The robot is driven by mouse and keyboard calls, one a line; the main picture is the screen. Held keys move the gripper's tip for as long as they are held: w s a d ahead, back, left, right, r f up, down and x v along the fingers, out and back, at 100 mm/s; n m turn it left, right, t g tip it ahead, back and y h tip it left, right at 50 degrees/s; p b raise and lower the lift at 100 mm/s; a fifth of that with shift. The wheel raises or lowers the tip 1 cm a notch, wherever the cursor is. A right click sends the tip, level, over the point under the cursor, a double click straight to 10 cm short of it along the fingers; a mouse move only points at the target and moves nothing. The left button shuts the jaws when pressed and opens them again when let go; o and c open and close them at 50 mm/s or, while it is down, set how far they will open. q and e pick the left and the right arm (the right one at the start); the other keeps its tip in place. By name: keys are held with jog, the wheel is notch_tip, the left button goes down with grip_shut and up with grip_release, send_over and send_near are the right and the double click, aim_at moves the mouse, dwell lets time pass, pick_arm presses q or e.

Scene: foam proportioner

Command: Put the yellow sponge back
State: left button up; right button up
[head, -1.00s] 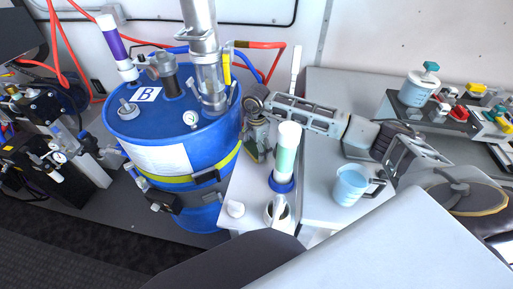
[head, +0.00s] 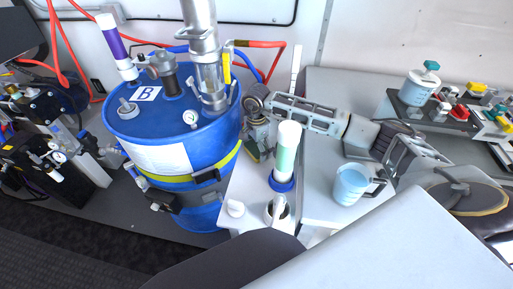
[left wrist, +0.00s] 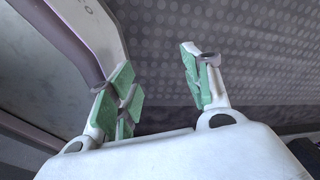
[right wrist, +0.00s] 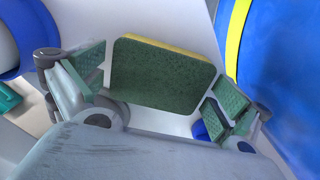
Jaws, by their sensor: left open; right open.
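The yellow sponge (right wrist: 160,76) has a dark green scouring face and a thin yellow layer along its top edge. In the right wrist view it stands between the spread fingers of my right gripper (right wrist: 158,84), with gaps showing at its sides. In the head view my right gripper (head: 257,143) points down beside the blue drum, and only a small part of the sponge shows below it. My left gripper (left wrist: 156,80) is open and empty over a dark patterned floor. It does not show clearly in the head view.
The blue drum (head: 158,130) marked B stands left of my right gripper. A green-and-white cylinder (head: 286,152) with a blue collar stands close to its right. A light blue jug (head: 350,184) is on the worktop (head: 318,205) farther right.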

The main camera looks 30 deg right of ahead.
aim_at(256, 147)
pick_arm(q)
jog(key=shift+d, duration=0.1)
pick_arm(e)
jog(key=shift+r, duration=0.1)
jog(key=shift+r, duration=0.75)
pick_arm(q)
jog(key=shift+w+d+f, duration=0.2)
jog(key=shift+w+d, duration=0.1)
jog(key=shift+d, duration=0.45)
pick_arm(e)
notch_tip(256, 147, up, 11)
jog(key=shift+f, duration=0.2)
